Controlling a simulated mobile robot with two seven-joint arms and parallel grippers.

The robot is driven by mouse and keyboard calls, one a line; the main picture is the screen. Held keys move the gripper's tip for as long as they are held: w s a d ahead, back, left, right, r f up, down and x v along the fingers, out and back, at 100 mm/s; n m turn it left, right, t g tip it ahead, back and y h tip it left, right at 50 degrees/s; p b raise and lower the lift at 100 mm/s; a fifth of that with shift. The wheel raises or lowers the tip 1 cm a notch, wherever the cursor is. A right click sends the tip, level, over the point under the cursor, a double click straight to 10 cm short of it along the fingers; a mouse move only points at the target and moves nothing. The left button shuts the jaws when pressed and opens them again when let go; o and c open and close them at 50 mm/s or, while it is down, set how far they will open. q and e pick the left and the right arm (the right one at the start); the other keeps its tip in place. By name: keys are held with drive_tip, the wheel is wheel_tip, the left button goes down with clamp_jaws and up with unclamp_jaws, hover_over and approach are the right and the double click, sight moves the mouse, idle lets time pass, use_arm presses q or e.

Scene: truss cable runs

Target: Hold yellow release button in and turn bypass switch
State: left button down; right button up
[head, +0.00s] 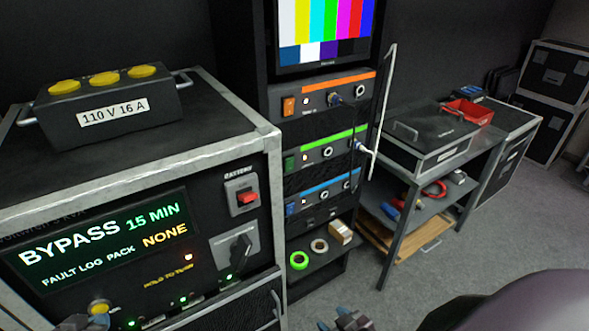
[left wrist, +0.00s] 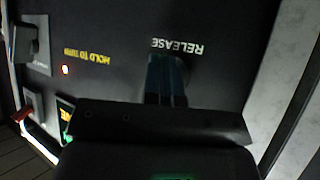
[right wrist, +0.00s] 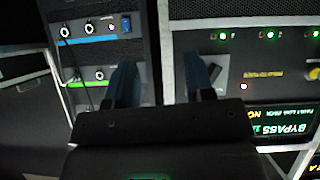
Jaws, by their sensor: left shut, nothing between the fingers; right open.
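The yellow release button (head: 99,308) is low on the black power unit's front, under the lit display. My left gripper (head: 86,322) is shut and empty, with its tips close by the button. In the left wrist view its fingers (left wrist: 167,75) cover the spot by the RELEASE label, hiding the button; I cannot tell whether they press it. The bypass switch (head: 240,250) has a dark tilted handle on a grey plate, right of the display; it also shows in the left wrist view (left wrist: 27,40). My right gripper (head: 342,321) is open and empty, apart from the switch, at the bottom edge.
The display (head: 105,240) reads BYPASS 15 MIN and FAULT LOG PACK NONE. A red battery switch (head: 245,197) sits above the bypass switch. A rack (head: 325,150) with cables and a shelf of tape rolls (head: 299,260) stands to the right. Floor at right is clear.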

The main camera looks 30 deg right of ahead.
drive_tip(key=w+a+r+m+t+y, duration=0.1)
drive_tip(key=w+a+r+m, duration=0.1)
drive_tip(key=w+a+r, duration=0.2)
drive_tip(key=w+a+r+m+t+y, duration=0.1)
drive_tip(key=w+a+r+m, duration=0.1)
drive_tip(key=w+a+r, duration=0.2)
drive_tip(key=shift+w+a+r+m+y, duration=0.35)
drive_tip(key=shift+w+r, duration=1.25)
drive_tip(key=shift+r, duration=1.1)
drive_tip(key=shift+d, duration=0.1)
